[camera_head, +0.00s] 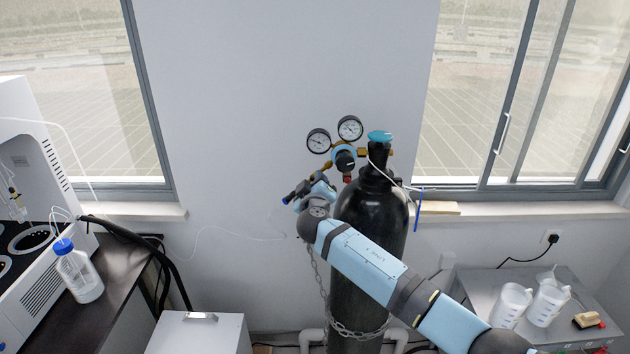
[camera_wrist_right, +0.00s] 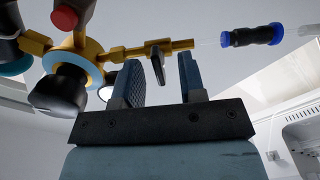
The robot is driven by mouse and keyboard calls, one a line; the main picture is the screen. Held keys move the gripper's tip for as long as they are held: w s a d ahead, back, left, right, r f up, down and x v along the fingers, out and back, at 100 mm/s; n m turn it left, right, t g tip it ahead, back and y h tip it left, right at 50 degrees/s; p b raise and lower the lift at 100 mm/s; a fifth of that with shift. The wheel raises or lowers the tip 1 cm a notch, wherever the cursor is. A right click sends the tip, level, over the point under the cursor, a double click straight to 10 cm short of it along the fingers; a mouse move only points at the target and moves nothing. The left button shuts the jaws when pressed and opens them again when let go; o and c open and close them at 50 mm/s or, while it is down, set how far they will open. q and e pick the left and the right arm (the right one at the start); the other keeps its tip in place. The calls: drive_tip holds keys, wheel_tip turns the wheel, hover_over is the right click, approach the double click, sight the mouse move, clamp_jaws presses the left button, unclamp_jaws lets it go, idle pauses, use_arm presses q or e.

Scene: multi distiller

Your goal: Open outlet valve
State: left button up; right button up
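The outlet valve is a small black lever (camera_wrist_right: 157,66) on a brass outlet pipe (camera_wrist_right: 179,44) of the gas regulator, seen in the right wrist view. My right gripper (camera_wrist_right: 160,75) is open, with one finger on each side of the lever. The lever's end lies in the gap between the fingers, and I see no clear contact. In the head view the regulator, with two round gauges (camera_head: 350,128), sits at the top of a black gas cylinder (camera_head: 370,210). My right arm crosses in front of the cylinder, and the lever cannot be made out there. My left gripper is out of view.
A blue-and-black hose fitting (camera_wrist_right: 250,36) lies beyond the outlet pipe's end. A chain (camera_head: 358,333) wraps the cylinder. A bench with a blue-capped bottle (camera_head: 78,272) is at left. A grey table with jugs (camera_head: 511,304) is at right.

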drive_tip(key=shift+w, duration=0.25)
clamp_jaws()
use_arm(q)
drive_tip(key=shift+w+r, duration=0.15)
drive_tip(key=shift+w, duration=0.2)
